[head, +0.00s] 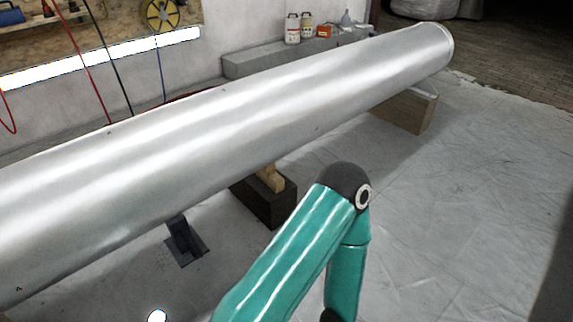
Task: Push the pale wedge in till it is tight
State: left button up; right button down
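A pale wooden wedge (271,179) sits on a dark block (266,204) beneath a large silver pipe (230,120). Its near end sticks out from under the pipe, and its far end is hidden. I cannot tell whether it touches the pipe. One of my teal arms rises in the foreground, its elbow just right of the wedge and block in the picture. Neither of my grippers shows in the head view.
A wooden block (408,111) lies under the pipe's far right end. A dark metal stand (185,240) is under the pipe at left. A grey ledge (255,64) with bottles (293,28) runs behind the pipe. The sheeted floor (465,210) at right is clear.

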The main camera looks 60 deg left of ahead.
aim_at(267, 174)
jog(key=i, duration=0.65)
jog(key=u, duration=0.7)
jog(key=i, duration=1.2)
jog(key=u, duration=1.35)
jog(key=i, duration=0.85)
jog(key=u, duration=0.7)
jog(key=k, duration=0.9)
jog(key=u, duration=0.15)
jog(key=i, duration=0.95)
